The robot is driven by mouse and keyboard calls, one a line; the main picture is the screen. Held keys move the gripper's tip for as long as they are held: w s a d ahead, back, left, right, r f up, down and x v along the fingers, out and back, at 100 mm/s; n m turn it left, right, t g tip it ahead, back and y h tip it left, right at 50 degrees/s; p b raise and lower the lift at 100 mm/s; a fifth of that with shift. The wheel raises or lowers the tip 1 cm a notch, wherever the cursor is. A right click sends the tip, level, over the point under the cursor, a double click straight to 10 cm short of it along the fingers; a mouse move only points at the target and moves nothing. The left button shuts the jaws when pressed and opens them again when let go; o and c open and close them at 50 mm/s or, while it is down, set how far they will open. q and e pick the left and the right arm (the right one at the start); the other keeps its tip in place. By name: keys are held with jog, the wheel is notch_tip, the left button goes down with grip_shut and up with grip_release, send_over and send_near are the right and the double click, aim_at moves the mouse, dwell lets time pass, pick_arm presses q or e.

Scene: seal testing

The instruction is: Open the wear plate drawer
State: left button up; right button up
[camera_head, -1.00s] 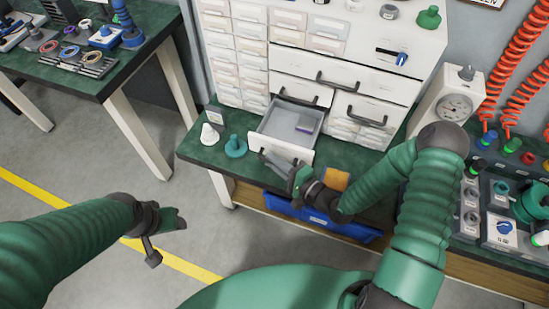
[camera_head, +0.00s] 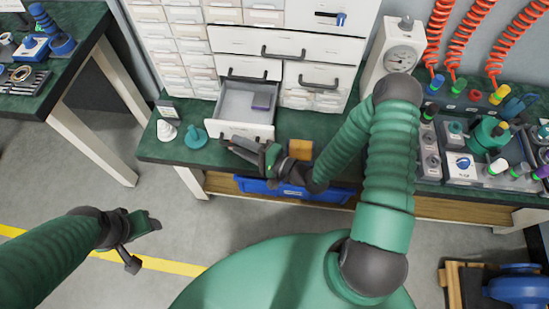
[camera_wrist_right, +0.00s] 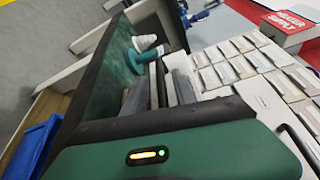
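The wear plate drawer (camera_head: 233,104) in the white cabinet is pulled well out, and a grey-blue block (camera_head: 262,101) lies inside. I take this pulled-out drawer to be the wear plate drawer; no label is readable. My right gripper (camera_head: 240,148) is at the drawer's front face, where a handle would be; that handle is hidden. In the right wrist view its grey fingers (camera_wrist_right: 157,90) stand apart with dark bars between them; whether they grip is unclear. My left gripper (camera_head: 138,236) is over the floor at lower left, away from the cabinet, its fingers unclear.
Left of the drawer, a white cone (camera_head: 166,131) and a teal knobbed part (camera_head: 194,137) stand on the green bench (camera_head: 160,150). An orange block (camera_head: 300,149) lies right of the gripper. A blue bin (camera_head: 265,189) is below the bench edge. A gauge (camera_head: 399,59) stands at right.

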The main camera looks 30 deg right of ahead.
jog(key=p+v, duration=0.1)
jog(key=v, duration=1.4)
jog(key=shift+p, duration=0.35)
jog(key=shift+s+d+f, duration=0.1)
jog(key=shift+s+f, duration=0.05)
